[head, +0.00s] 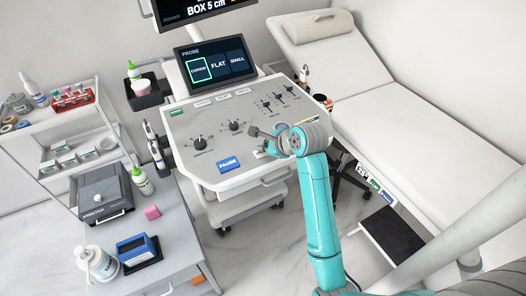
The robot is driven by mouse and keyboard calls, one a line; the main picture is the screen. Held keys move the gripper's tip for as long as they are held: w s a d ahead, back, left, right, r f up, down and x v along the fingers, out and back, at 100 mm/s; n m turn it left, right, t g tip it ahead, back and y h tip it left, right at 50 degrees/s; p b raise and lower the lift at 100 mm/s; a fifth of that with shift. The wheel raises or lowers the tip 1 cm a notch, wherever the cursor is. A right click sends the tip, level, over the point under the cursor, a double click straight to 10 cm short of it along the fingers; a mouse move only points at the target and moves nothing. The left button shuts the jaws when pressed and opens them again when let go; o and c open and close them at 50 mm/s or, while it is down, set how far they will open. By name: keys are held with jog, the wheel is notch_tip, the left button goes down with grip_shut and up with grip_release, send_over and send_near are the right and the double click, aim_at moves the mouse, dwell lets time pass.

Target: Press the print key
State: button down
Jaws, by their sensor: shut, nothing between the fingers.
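The console panel (205,150) stands in the middle of the head view, with dials, sliders and several keys. A blue key marked PAUSE (229,165) is at its front edge. A small green key (175,112) is at its upper left, its label too small to read. No key readable as print shows. My gripper (256,132) is shut and empty over the right front part of the panel, right of and above the PAUSE key. A small greenish patch (262,154) shows just below it, partly hidden by my wrist. I cannot tell whether the gripper touches the panel.
A screen (216,66) stands behind the panel. At left, a cart holds a printer (103,194), bottles, a pink block (152,212) and a blue device (137,252). A white shelf trolley (60,110) is behind it. A padded couch (400,120) lies at right.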

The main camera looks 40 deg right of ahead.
aim_at(264, 153)
jog(key=shift+r, duration=3.15)
jog(key=shift+s, duration=0.1)
